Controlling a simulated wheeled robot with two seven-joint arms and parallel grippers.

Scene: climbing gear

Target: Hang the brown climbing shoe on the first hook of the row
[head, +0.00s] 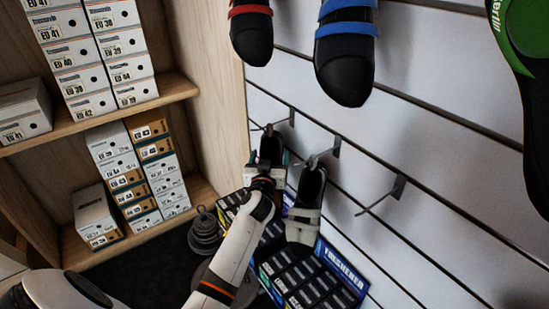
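A dark shoe (270,149) is at the far left hook (291,116) of the row, its upper end near the hook's tip. Its colour is too dark to confirm brown, and its lower part is largely hidden behind my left gripper (269,160). The gripper's fingers are on either side of this shoe; whether they press on it cannot be told. A second dark shoe with pale straps (304,215) hangs at the middle hook (335,148). The right hook (398,187) is empty. My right gripper is not in view.
A display box of small dark packs (345,282) stands below the hooks, close to the second shoe. Shoes with red (250,10) and blue straps (346,28) hang above. A wooden shelf (172,88) with shoe boxes is at left. Stacked grey discs (204,235) sit on the floor.

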